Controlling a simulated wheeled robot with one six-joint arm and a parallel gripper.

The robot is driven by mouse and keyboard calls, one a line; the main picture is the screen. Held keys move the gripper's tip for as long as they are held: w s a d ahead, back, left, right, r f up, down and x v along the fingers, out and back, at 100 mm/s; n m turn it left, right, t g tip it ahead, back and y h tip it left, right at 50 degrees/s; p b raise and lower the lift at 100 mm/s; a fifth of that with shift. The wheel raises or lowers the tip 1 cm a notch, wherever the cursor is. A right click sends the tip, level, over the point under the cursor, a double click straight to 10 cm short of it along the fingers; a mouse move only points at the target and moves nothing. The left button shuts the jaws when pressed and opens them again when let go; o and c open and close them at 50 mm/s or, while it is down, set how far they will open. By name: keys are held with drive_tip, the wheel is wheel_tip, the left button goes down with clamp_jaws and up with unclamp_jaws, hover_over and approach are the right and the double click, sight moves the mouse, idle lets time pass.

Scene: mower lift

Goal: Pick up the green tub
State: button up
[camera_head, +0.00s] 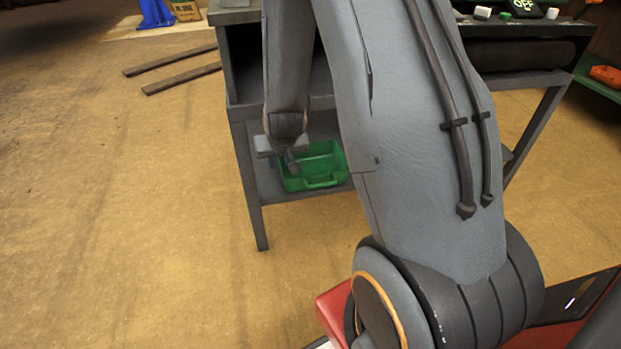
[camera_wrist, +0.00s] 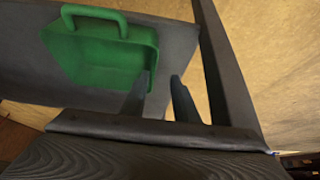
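The green tub (camera_head: 322,181) sits on the low grey shelf of the workbench. It is open-topped with a loop handle on one side. In the wrist view the tub (camera_wrist: 98,62) shows at the upper left, its handle at the top. My gripper (camera_wrist: 160,84) has its two dark fingers apart, with a gap between them. The left finger overlaps the tub's right edge in the picture; whether it touches cannot be told. The right finger is over the shelf's edge area. In the head view my gripper (camera_head: 291,166) is at the tub's left side, and its fingertips are unclear.
The workbench leg (camera_head: 250,190) stands close to the left of the tub, and the bench body is above it. The shelf (camera_head: 268,184) is narrow. Two planks (camera_head: 180,77) lie on the floor at the upper left. The floor at left is clear.

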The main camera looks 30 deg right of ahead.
drive_tip(key=shift+w+d+f, duration=0.55)
drive_tip(key=shift+f, duration=0.25)
drive_tip(key=shift+b+x, duration=2.3)
drive_tip(key=shift+x, duration=1.6)
drive_tip(key=shift+w+d+r, duration=0.1)
drive_tip(key=shift+d+r, duration=0.05)
drive_tip(key=shift+d, duration=0.05)
clamp_jaws()
